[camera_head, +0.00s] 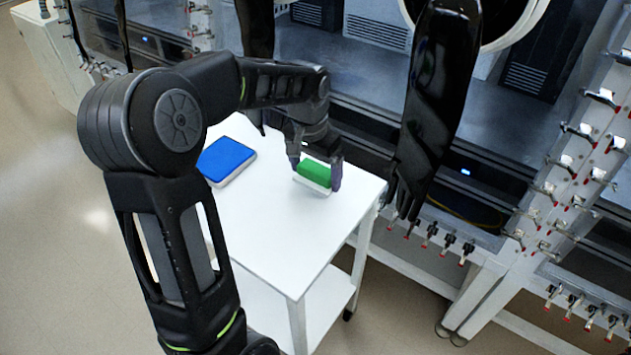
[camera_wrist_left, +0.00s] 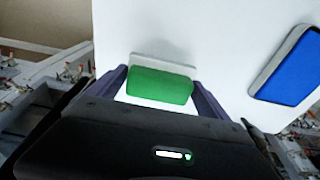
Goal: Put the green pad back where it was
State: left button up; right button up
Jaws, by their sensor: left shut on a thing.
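The green pad (camera_head: 314,172) has a green face and a white side, and it is at the far right part of the white cart top (camera_head: 270,225). My left gripper (camera_head: 318,178) is shut on it, with one finger at each end. In the left wrist view the green pad (camera_wrist_left: 160,84) sits between the two dark purple fingers (camera_wrist_left: 163,95), its white edge facing away. I cannot tell whether the pad touches the cart top or is just above it.
A blue pad (camera_head: 226,159) with a white base lies on the cart top, left of the green pad; it also shows in the left wrist view (camera_wrist_left: 291,68). A glovebox frame with valves (camera_head: 590,180) stands behind and to the right. The front of the cart top is clear.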

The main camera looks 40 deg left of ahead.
aim_at(315, 183)
pick_arm(q)
jog(key=shift+f, duration=0.1)
jog(key=shift+f, duration=1.8)
jog(key=o, duration=1.1)
notch_tip(315, 183, up, 12)
jog(key=s, duration=0.1)
jog(key=shift+s, duration=0.25)
